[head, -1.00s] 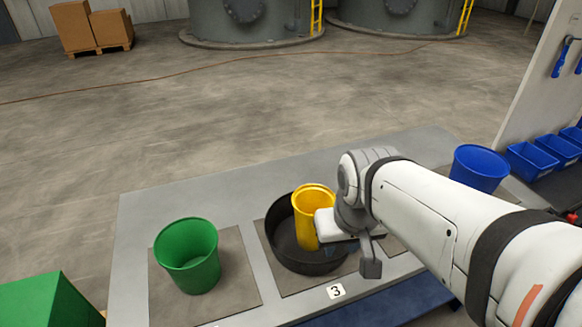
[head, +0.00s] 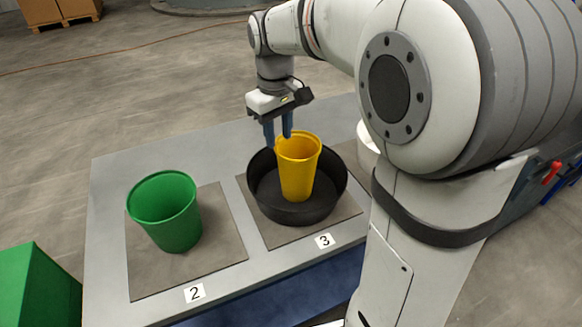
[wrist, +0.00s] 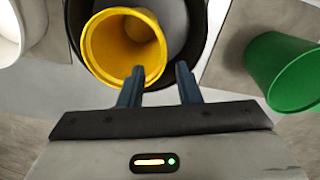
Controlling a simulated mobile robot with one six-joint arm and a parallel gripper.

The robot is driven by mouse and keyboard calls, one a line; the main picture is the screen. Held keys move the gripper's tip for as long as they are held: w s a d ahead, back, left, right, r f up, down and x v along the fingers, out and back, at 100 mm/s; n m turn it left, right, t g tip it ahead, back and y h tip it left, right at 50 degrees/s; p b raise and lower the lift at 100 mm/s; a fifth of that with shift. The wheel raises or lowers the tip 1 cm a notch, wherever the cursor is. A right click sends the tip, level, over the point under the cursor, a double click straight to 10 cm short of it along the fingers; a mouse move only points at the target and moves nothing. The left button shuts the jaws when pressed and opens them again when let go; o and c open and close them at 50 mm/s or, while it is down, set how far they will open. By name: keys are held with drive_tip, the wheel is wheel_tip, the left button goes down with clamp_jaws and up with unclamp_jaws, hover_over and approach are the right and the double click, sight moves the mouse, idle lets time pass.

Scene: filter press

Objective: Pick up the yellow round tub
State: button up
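The yellow round tub (head: 298,175) stands upright inside a wide black round pan (head: 335,195), above the label 3. In the wrist view, I look into the open mouth of the yellow tub (wrist: 112,48). My gripper (head: 278,140) points down at the tub's far left rim. Its two blue fingers are apart, with nothing visibly gripped. In the wrist view, the left finger of my gripper (wrist: 160,72) overlaps the tub's rim, and the right finger is outside it, over the pan. I cannot tell whether either finger touches the tub.
A green bucket (head: 168,215) stands on the mat left of the pan, above label 2. A white container (head: 367,145) is right of the pan, partly hidden by my arm. A green box (head: 38,290) is at the lower left. The table's far left part is clear.

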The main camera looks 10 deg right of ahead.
sight(281, 156)
drive_tip(key=f, duration=0.6)
drive_tip(key=shift+s+d, duration=0.1)
drive_tip(key=shift+s, duration=0.25)
drive_tip(key=shift+c, duration=0.3)
clamp_jaws()
